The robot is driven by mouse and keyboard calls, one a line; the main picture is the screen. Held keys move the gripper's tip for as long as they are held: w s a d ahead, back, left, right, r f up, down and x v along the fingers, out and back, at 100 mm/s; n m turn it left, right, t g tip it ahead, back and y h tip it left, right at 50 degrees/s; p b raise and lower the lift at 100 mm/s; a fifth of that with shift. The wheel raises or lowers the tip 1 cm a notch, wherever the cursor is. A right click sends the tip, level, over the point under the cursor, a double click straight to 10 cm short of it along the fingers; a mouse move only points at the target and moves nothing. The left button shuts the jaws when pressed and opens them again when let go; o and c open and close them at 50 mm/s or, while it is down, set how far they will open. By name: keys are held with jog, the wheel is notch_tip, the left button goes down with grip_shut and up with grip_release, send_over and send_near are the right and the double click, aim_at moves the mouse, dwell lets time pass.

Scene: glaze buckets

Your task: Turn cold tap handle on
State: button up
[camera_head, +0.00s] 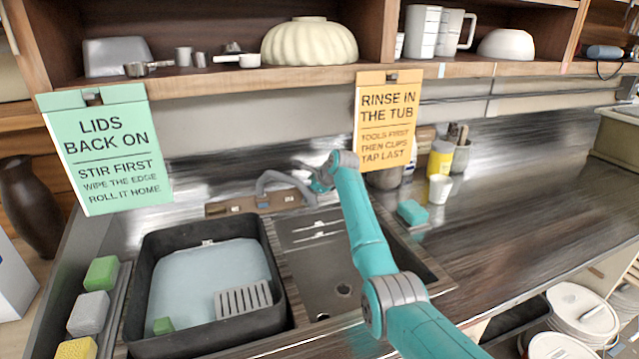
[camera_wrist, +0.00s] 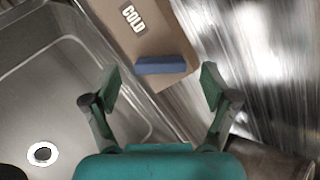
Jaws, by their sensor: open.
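The cold tap handle (camera_wrist: 162,65) is a short blue bar in the wrist view, lying on a brown tap base (camera_wrist: 150,32) beside a "COLD" label (camera_wrist: 133,18). My gripper (camera_wrist: 160,84) is open and empty. Its two fingers are spread to the left and right of the handle, with the handle just beyond the fingertips and no contact seen. In the head view the grey tap spout (camera_head: 272,178) rises from the tap base (camera_head: 222,207) behind the sink. My arm and gripper (camera_head: 320,183) reach its right end and hide the cold handle there.
A black tub (camera_head: 262,322) with water and a grey grate stands in the left of the sink. The bare basin (camera_head: 318,262) with a drain is beside it. A teal sponge (camera_head: 412,212) and white cup (camera_head: 440,188) are to the right. Hanging signs and a shelf are above.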

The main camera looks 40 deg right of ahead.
jog(key=v, duration=0.8)
jog(key=shift+s+r, duration=0.2)
jog(key=shift+s, duration=0.1)
